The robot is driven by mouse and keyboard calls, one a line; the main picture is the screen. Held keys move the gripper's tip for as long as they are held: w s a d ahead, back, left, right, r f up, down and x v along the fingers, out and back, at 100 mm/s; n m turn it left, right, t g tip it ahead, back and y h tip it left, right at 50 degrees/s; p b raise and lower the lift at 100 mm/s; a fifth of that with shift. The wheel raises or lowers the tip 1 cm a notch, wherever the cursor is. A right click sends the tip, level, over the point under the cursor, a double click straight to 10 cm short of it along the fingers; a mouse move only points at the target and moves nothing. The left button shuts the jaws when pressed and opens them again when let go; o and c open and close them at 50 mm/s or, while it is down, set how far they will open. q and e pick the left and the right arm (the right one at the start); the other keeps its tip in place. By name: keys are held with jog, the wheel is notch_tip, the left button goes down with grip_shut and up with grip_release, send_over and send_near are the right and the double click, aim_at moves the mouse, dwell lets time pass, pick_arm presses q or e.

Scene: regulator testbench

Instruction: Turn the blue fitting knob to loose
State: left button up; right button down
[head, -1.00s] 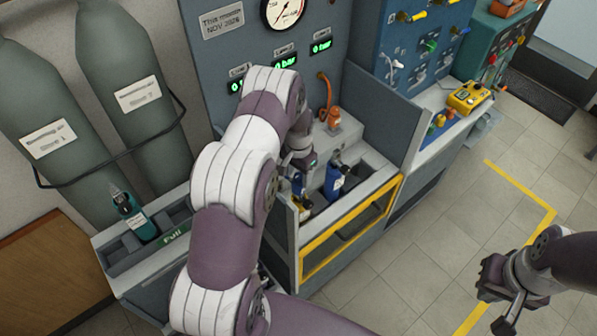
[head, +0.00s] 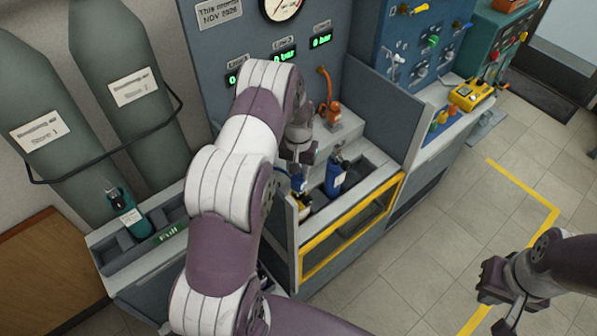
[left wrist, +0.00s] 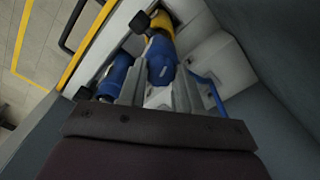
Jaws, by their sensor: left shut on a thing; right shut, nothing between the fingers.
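My left gripper (left wrist: 160,88) reaches down into the bench bay and is shut on a blue knob (left wrist: 161,62), seen between its fingertips in the left wrist view. In the head view my left gripper (head: 298,165) is partly hidden by my own arm, and its grip cannot be made out there. A yellow cylinder (left wrist: 160,24) lies just beyond the blue knob. A blue cylinder (head: 336,178) stands in the bay to the right of the gripper; a blue-and-yellow one (head: 303,204) stands below it. My right gripper (head: 497,304) is shut and empty over the floor at the lower right.
The bay has a yellow-edged front (head: 350,234) and a grey side panel (head: 385,112). An orange fitting (head: 331,112) on a hose stands on the back ledge. A teal bottle (head: 127,215) sits in the left rack. Two large grey tanks (head: 125,85) stand behind.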

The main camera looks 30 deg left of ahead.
pick_arm(q)
jog(key=n+b, duration=0.1)
jog(key=n, duration=0.2)
jog(key=shift+f+n+b, duration=0.1)
jog(key=shift+n+b, duration=0.3)
jog(key=n+b, duration=0.1)
jog(key=n, duration=0.3)
jog(key=shift+n+b, duration=0.3)
jog(key=shift+b, duration=0.1)
jog(key=n+b, duration=0.1)
jog(key=n, duration=0.3)
jog(key=shift+n+b, duration=0.45)
jog(key=shift+n, duration=1.55)
jog(key=o, duration=1.1)
jog(key=shift+c, duration=0.2)
